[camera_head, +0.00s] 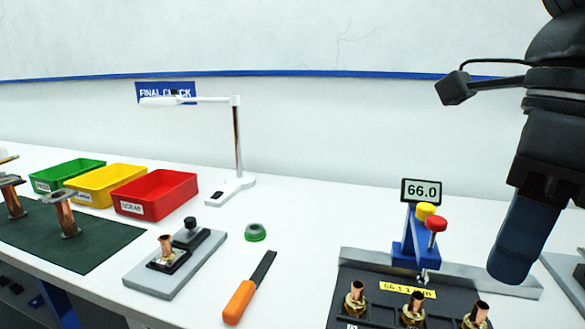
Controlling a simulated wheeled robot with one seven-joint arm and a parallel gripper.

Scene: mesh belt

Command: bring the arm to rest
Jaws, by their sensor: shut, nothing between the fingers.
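My gripper (508,268) hangs at the right side of the view, pointing down and slightly left. Its dark blue fingers are together with nothing between them. A black block on a cable (455,87) juts from the left of my wrist. The fingers appear in front of the right part of a grey rail (480,281). I cannot tell how high they are above the table.
On the white table (310,215) stand a blue gauge stand (405,255) with a display reading 66.0, a dark fixture (385,280) with copper fittings, an orange-handled tool (240,300), a grey plate (150,283), a lamp (237,150), and green, yellow and red bins (165,185).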

